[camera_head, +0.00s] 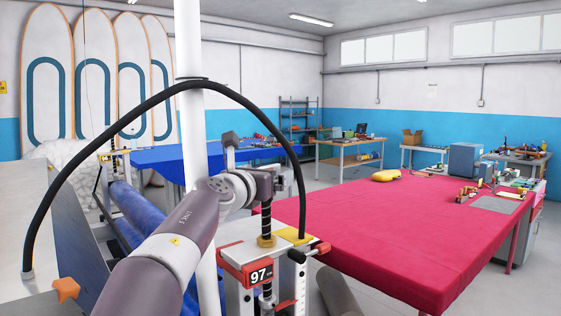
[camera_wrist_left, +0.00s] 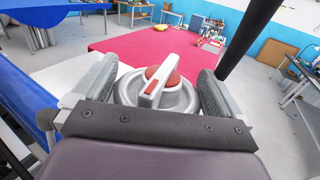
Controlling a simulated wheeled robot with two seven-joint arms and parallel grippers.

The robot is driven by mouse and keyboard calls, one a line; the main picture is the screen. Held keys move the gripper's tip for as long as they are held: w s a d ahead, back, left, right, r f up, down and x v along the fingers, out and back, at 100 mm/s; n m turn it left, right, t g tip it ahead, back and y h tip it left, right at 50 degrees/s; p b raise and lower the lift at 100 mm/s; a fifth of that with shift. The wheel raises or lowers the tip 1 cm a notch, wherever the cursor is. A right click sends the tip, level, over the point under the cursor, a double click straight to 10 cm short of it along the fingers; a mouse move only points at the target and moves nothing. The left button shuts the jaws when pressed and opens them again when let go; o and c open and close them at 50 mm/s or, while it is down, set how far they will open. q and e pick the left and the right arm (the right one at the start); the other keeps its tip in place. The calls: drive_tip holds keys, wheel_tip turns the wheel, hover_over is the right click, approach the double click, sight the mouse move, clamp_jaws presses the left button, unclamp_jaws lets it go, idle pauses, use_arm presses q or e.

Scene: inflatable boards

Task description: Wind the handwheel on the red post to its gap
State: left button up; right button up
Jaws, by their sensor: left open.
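The red-framed post (camera_head: 240,274) with a "97" plate stands at the near end of the red table. A threaded rod (camera_head: 266,218) with a brass nut rises from it. My left gripper (camera_head: 268,184) is at the top of this rod in the head view, and the handwheel cannot be made out there. In the left wrist view, a round grey handwheel (camera_wrist_left: 182,98) with a red centre and a red-marked bar lies between my open left fingers (camera_wrist_left: 155,90). I cannot tell whether the fingers touch its rim. My right gripper is not in view.
The red table (camera_head: 400,225) carries a yellow object (camera_head: 386,175) and small tools at its far right. A blue roll (camera_head: 145,225) lies to the left. A white pole (camera_head: 188,90) and a black hose (camera_head: 120,122) cross the view near my arm.

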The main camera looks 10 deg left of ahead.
use_arm(q)
wheel_tip(320, 180, up, 4)
drive_tip(key=p, duration=0.3)
drive_tip(key=shift+r, duration=0.15)
drive_tip(key=s+d+r+p, duration=0.3)
drive_tip(key=d+r+p, duration=0.3)
drive_tip(key=d+p, duration=0.4)
drive_tip(key=shift+d, duration=0.65)
drive_tip(key=shift+r, duration=0.1)
